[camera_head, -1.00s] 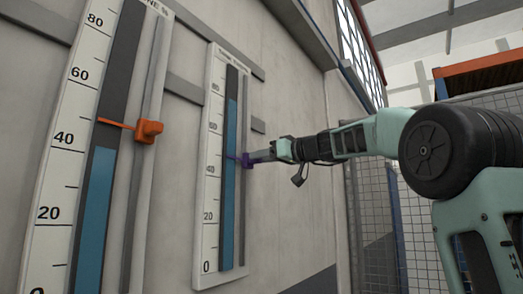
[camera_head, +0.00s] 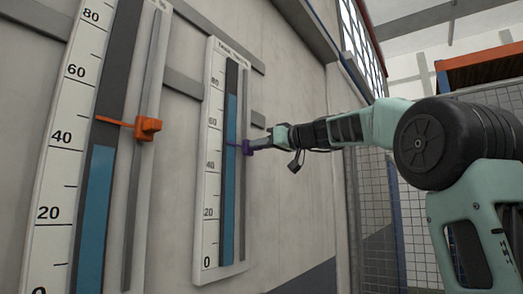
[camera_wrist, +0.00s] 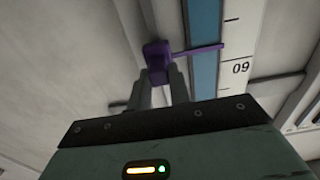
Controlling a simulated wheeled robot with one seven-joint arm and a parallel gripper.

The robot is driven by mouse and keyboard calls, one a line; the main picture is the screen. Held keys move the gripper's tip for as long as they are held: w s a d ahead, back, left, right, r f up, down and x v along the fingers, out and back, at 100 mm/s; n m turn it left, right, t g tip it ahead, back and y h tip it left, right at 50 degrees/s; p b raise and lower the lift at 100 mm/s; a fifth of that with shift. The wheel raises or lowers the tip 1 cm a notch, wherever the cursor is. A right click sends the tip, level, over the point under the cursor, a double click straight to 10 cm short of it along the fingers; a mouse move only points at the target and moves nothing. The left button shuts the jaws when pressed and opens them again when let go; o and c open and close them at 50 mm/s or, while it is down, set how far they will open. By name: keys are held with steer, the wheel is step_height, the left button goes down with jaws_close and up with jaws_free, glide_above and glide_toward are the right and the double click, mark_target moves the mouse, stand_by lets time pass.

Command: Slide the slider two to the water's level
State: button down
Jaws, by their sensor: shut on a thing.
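The purple slider (camera_head: 247,147) is on the rail of the right gauge (camera_head: 207,150), its pointer lying across the blue water column (camera_head: 229,190). The pointer is below the water's top, which shows between the 60 and 80 marks. My gripper (camera_head: 257,146) comes from the right and is shut on the slider's block. In the wrist view, which shows the scale inverted, both fingers of my gripper (camera_wrist: 161,76) clasp the purple slider (camera_wrist: 157,55). Its pointer reaches over the blue column near the 60 label.
The left gauge (camera_head: 63,155) has an orange slider (camera_head: 147,128) with its pointer above that gauge's water top (camera_head: 102,155). Grey horizontal bars (camera_head: 190,80) run along the wall behind the gauges. A mesh fence (camera_head: 376,200) stands to the right.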

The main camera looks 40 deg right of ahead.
step_height(320, 180, up, 15)
steer(key=p, duration=0.8)
steer(key=shift+r, duration=0.2)
steer(key=c, duration=1.3)
jaws_free()
steer(key=shift+b+v, duration=4)
steer(key=shift+v, duration=4.7)
